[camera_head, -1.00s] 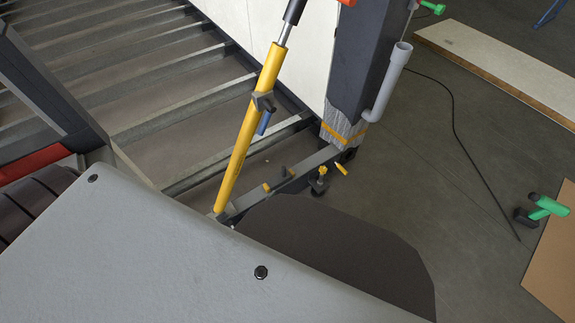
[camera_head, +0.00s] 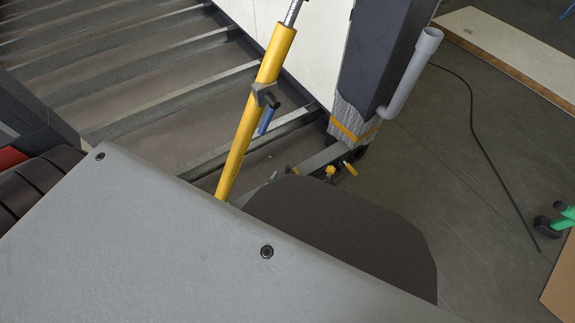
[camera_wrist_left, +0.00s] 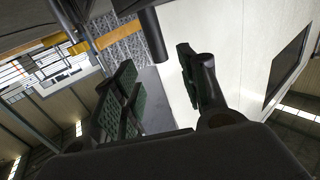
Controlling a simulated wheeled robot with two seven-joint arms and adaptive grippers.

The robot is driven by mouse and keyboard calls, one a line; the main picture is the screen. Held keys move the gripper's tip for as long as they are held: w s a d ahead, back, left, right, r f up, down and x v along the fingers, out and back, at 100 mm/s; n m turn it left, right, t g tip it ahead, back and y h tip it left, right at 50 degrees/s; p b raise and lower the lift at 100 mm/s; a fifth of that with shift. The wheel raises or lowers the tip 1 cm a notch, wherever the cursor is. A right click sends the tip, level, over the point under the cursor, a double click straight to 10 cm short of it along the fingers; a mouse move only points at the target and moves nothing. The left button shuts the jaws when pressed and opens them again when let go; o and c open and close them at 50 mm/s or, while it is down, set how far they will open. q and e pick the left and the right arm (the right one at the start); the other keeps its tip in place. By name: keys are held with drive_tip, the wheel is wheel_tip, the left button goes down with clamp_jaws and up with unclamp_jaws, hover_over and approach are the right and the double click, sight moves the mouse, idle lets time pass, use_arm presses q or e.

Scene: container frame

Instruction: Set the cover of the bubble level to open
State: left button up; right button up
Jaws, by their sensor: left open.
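I cannot pick out the bubble level or its cover with certainty in either view. In the head view a yellow prop (camera_head: 246,120) leans up in the middle, with a dark clamp (camera_head: 264,92) and a short blue cylinder (camera_head: 266,121) on it. My left gripper (camera_wrist_left: 160,88) shows in the left wrist view, its two dark fingers with green pads spread apart. Nothing is between the pads. A dark round bar (camera_wrist_left: 152,35) shows beyond the fingertips. Neither gripper shows clearly in the head view.
A dark post (camera_head: 377,55) with a grey pipe (camera_head: 408,75) stands right of the prop, its foot wrapped in foil. Slatted beams (camera_head: 120,70) lie at left. A green tool (camera_head: 562,220) and a black cable (camera_head: 472,105) lie on the floor at right.

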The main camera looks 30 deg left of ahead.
sight(286, 169)
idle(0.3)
use_arm(q)
drive_tip(key=shift+w, duration=0.1)
drive_tip(key=shift+w+a+b, duration=0.15)
drive_tip(key=shift+w+b, duration=0.55)
drive_tip(key=shift+w, duration=1.15)
drive_tip(key=shift+w+a+b, duration=0.15)
drive_tip(key=shift+w+b, duration=0.5)
drive_tip(key=shift+w, duration=1.2)
clamp_jaws()
